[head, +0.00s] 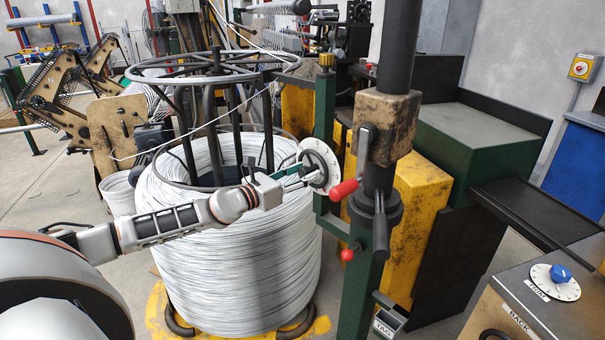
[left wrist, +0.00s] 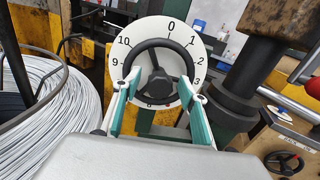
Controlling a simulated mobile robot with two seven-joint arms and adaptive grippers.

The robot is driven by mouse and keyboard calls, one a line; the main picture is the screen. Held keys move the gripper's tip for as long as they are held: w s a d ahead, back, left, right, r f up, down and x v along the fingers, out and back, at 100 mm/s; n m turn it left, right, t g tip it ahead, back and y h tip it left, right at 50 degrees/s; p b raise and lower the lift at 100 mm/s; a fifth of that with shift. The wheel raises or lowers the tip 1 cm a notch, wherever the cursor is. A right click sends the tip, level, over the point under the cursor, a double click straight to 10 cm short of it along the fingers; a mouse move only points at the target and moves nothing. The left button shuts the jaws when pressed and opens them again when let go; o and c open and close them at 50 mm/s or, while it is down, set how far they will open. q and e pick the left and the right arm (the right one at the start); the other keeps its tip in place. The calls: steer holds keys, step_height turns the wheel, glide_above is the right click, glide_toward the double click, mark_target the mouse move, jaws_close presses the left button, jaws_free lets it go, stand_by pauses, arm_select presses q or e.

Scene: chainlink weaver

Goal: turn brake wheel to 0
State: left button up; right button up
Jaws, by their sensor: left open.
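The brake wheel is a dark ring (left wrist: 153,42) with a hub and spokes in front of a white numbered dial (left wrist: 125,60). The dial shows 0 at the top, 1, 2 and 3 down the right, and 10 at upper left. A small red mark shows near its bottom edge. In the head view the dial (head: 318,153) stands beside the wire coil, seen at a slant. My left gripper (head: 304,174) is open at the wheel. In the left wrist view its green fingers (left wrist: 160,80) lie on either side of the wheel; I cannot tell whether they touch it. My right gripper is out of view.
A large coil of pale wire (head: 230,260) stands left of the dial. A green post with a red-handled lever (head: 343,190) stands close to its right. A console with a blue knob (head: 560,273) is at lower right. Open floor shows at left.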

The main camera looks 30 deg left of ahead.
arm_select(q)
steer(key=c, duration=1.1)
steer(key=shift+n, duration=0.3)
